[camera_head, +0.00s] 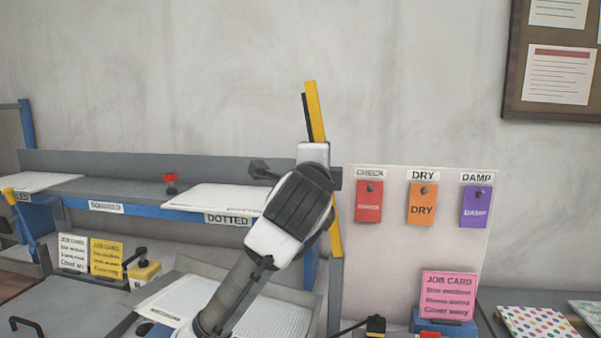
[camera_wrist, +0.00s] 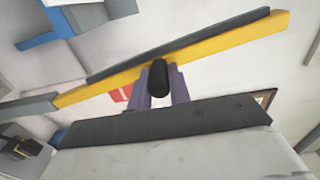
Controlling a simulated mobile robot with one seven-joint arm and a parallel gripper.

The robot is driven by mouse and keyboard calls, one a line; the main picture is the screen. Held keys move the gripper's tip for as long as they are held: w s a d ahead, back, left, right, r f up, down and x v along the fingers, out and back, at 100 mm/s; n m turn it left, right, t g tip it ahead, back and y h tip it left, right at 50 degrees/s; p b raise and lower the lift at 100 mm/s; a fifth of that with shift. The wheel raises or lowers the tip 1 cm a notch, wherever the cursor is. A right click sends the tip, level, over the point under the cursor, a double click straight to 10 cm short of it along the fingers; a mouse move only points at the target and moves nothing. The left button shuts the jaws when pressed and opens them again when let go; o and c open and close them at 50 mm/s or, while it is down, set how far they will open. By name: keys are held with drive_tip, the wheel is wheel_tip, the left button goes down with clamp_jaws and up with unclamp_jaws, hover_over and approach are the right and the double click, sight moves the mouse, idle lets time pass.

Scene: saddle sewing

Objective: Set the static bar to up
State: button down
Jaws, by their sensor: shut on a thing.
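The static bar (camera_head: 315,112) is a long yellow bar with a black strip along one side. In the head view it stands nearly upright against the wall, its top leaning slightly left, and its lower part passes behind my wrist. In the wrist view the bar (camera_wrist: 225,42) runs slantwise across the picture. A black rounded knob (camera_wrist: 158,76) sits at its edge. My gripper (camera_wrist: 159,88) has its two purple-grey fingers on either side of this knob and is shut on it. In the head view my arm hides the fingers.
A blue-edged shelf (camera_head: 140,213) with labelled bays stands to the left. A panel (camera_head: 390,265) with red, orange and purple tags is just right of the bar. A pink job card (camera_head: 448,296) stands below it. The wall (camera_head: 200,70) above is clear.

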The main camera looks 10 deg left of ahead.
drive_tip(key=shift+d+r+m, duration=0.2)
drive_tip(key=shift+d+m, duration=0.4)
drive_tip(key=shift+d, duration=0.4)
drive_tip(key=c, duration=1.3)
unclamp_jaws()
drive_tip(key=shift+d, duration=0.15)
drive_tip(key=shift+s+f, duration=0.1)
drive_tip(key=shift+s, duration=0.05)
drive_tip(key=s+b, duration=0.4)
drive_tip(key=s, duration=0.9)
drive_tip(key=shift+s+a, duration=0.35)
